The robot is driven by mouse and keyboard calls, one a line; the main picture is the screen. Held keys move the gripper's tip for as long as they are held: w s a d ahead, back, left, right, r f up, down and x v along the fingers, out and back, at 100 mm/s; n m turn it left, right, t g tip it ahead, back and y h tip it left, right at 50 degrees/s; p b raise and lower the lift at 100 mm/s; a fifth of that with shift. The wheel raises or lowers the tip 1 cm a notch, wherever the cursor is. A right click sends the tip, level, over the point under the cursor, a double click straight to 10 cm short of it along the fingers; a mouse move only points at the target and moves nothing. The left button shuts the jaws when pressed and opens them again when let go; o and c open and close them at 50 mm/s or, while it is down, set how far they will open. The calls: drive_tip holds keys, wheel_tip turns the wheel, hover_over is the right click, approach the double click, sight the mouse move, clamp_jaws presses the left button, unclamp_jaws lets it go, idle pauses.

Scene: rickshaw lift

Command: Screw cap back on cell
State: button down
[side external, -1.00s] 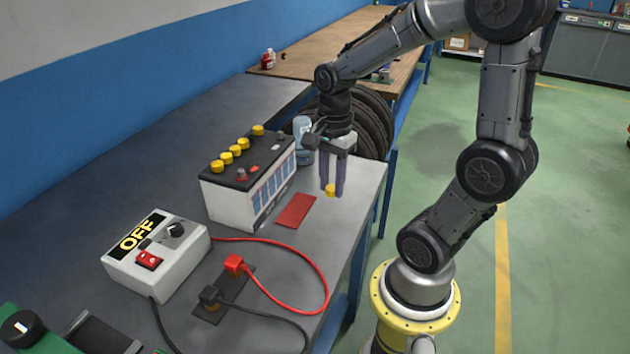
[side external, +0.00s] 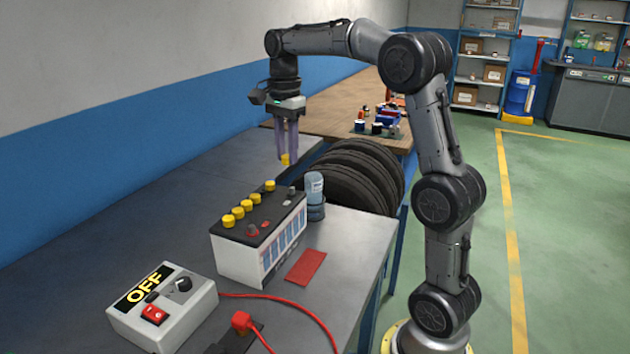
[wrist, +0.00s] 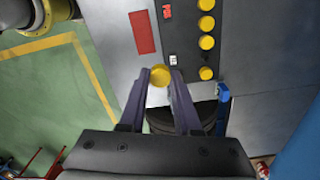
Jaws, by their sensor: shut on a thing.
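My gripper (side external: 286,154) is shut on a yellow cap (side external: 285,159), held at the fingertips in the air above and behind the battery's far end. The cap also shows between the fingers in the wrist view (wrist: 160,76). The battery (side external: 240,259) is a white case with a black top, standing on the grey bench. Several yellow caps (side external: 238,212) sit in a row along its top. A dark round spot (side external: 291,191) is near the far end of the top; I cannot tell whether it is an open cell or a terminal.
A red mat (side external: 306,267) lies right of the battery. A blue bottle (side external: 314,186) stands beyond it, near stacked tyres (side external: 355,170). A box marked OFF (side external: 165,305) with a red cable is at the front left. The bench left of the battery is clear.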

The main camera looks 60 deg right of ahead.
drive_tip(key=w+d, duration=0.3)
drive_tip(key=w, duration=0.4)
hover_over(263, 193)
drive_tip(key=shift+w+d+f, duration=0.1)
drive_tip(key=shift+f, duration=4.6)
drive_tip(key=shift+f, duration=1.35)
drive_tip(key=c, duration=0.5)
unclamp_jaws()
drive_tip(key=shift+c, duration=0.2)
drive_tip(key=shift+o, duration=1.2)
drive_tip(key=shift+r, duration=0.15)
